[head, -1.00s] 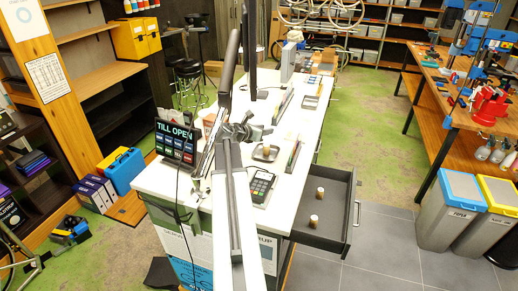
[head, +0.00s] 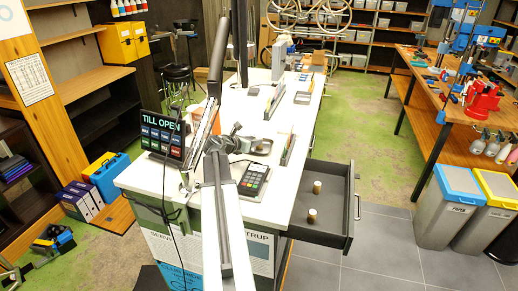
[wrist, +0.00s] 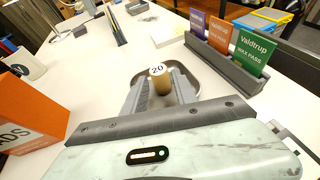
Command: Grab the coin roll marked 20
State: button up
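The coin roll marked 20 (wrist: 158,80) is a tan, paper-wrapped cylinder with a white top, standing upright at a shallow grey tray (wrist: 186,78) on the white counter. In the wrist view my gripper (wrist: 159,97) is open, with one grey finger on each side of the roll's lower part; I cannot tell if either touches it. In the head view my gripper (head: 236,143) is over the counter beside the tray (head: 262,147), and the roll is not clear there.
A card terminal (head: 255,180) sits near the counter edge. An open drawer (head: 337,233) holds two more rolls (head: 317,187) (head: 312,216). A holder with upright cards (wrist: 225,62) stands beside the tray. A till screen (head: 162,134) stands at left.

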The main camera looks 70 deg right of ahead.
jog(key=b+x, duration=0.2)
jog(key=x, duration=0.6)
jog(key=shift+w+d+r+b, duration=0.1)
jog(key=shift+r+b, duration=0.05)
jog(key=shift+b, duration=0.25)
jog(key=shift+r, duration=0.1)
grip_shut()
